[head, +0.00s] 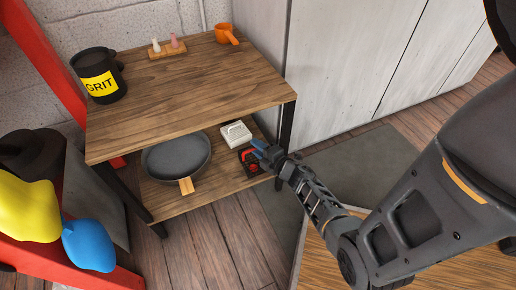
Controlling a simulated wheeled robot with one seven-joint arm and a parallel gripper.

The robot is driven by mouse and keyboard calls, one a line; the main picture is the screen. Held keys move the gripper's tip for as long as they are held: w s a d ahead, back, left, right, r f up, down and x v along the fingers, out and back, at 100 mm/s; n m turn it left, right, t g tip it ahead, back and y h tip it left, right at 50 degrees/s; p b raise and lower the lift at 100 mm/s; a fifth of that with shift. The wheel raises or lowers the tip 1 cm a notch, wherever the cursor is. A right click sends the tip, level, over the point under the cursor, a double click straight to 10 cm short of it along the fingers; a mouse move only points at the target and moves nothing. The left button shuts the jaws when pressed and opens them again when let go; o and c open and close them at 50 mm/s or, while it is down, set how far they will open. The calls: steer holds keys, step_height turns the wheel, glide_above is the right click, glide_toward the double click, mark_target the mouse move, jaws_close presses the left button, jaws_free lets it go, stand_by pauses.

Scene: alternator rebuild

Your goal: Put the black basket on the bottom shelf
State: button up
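A small black basket-like item (246,163) with red on it is at the front right of the bottom shelf (200,200), next to a white basket-like item (235,134). I cannot tell whether it rests fully on the board. My gripper (259,150) reaches in from the right, below the top board, with its bluish fingertips at the black item's right side. The fingertips overlap the item in the picture. They are too small to tell whether they are open or shut, or whether they touch it.
A dark pan (176,158) with a wooden handle fills the left of the bottom shelf. The top board (180,95) overhangs it and holds a black GRIT mug (99,76), an orange cup (226,34) and two small shakers on a block (167,48). A dark leg (286,125) stands close to my gripper.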

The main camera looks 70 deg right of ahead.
steer(key=shift+o, duration=0.5)
steer(key=shift+r, duration=0.1)
steer(key=p+v, duration=0.4)
steer(key=v, duration=0.8)
steer(key=s+a+r+m+y, duration=0.2)
steer(key=a+r+m+y, duration=0.1)
steer(key=a+r, duration=0.6)
steer(key=s+a+r+m+t+y, duration=0.1)
steer(key=a+r+m, duration=0.3)
steer(key=a+r, duration=0.6)
steer(key=s+a+r+m+y, duration=0.3)
steer(key=a+r+y, duration=0.1)
steer(key=a+r, duration=0.6)
step_height(320, 180, up, 4)
steer(key=shift+s+a+f+m+t+y, duration=0.15)
steer(key=shift+a+m+t+y, duration=0.05)
steer(key=shift+m+t+y, duration=0.1)
step_height(320, 180, up, 29)
steer(key=p, duration=2.8)
steer(key=shift+f, duration=0.1)
